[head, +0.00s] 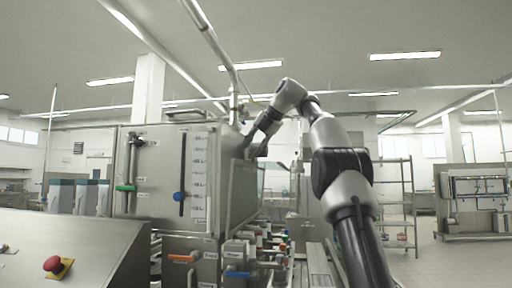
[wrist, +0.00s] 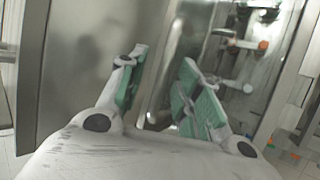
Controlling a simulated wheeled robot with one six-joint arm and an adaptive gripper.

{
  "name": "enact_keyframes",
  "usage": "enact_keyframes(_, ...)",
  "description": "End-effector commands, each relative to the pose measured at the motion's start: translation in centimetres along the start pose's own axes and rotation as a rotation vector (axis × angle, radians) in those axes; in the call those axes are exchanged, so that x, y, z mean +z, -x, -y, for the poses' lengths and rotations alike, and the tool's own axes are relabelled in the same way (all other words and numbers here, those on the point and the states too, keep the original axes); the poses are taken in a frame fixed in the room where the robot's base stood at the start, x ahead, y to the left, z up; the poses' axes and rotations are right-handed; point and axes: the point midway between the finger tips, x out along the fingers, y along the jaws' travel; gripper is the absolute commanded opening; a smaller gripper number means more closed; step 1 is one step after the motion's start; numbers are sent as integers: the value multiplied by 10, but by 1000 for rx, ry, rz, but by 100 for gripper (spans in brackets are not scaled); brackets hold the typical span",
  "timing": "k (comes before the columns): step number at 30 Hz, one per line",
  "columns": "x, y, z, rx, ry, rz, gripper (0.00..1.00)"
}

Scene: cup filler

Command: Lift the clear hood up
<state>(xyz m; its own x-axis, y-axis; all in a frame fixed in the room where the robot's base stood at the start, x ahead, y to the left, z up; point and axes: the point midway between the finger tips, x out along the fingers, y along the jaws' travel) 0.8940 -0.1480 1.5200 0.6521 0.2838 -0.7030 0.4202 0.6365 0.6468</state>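The clear hood (head: 276,178) shows in the head view as a faint greenish see-through panel right of the steel cabinet, partly hidden by the cabinet and my arm. My gripper (head: 258,147) hangs at the upper right edge of the cabinet, near the hood's top. In the wrist view my gripper (wrist: 163,60) has its two green-padded fingers apart, with nothing clearly between them. Glossy, see-through surfaces lie beyond the fingers there. I cannot tell whether a finger touches the hood or where its handle is.
The steel cabinet (head: 150,185) with a scale and coloured knobs stands left of my gripper. Valves and fittings (head: 262,245) crowd the space below. A red button (head: 54,264) is on a panel at lower left. A rack (head: 397,200) and open floor lie to the right.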

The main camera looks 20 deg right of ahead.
Motion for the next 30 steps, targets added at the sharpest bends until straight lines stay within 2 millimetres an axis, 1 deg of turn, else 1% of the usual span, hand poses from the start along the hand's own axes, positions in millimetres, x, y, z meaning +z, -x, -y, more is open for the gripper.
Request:
enact_keyframes(8, 0, 12, -1, 3, 1, 3, 34)
enact_keyframes(17, -6, 29, 13, 1, -1, 1, 34)
enact_keyframes(20, -11, 37, 22, 0, -2, 2, 34)
enact_keyframes(21, -13, 45, 27, 1, -3, 3, 34)
enact_keyframes(27, -26, 75, 56, 0, -3, 4, 34)
enact_keyframes(30, -30, 86, 67, 0, -3, 2, 34)
